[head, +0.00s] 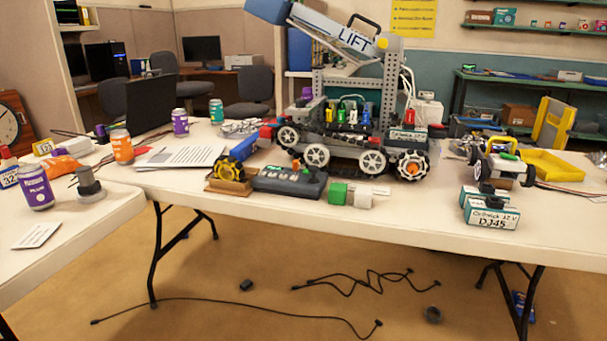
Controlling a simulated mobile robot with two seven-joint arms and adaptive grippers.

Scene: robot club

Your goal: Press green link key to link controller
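A dark grey controller box (290,183) lies near the front edge of the long white table, in front of the wheeled robot. It has small light keys and dark knobs on top; a green key cannot be made out for sure at this size. A small green block (338,192) sits just right of the controller, beside whitish-green blocks (363,197). Neither of my grippers shows in the head view.
A wheeled robot (316,155) with a LIFT arm stands behind the controller. A yellow-and-black wheel (230,169) lies on its left. Teal battery packs (490,213) stand at right. Cans and papers (180,157) are at left; cables lie on the floor.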

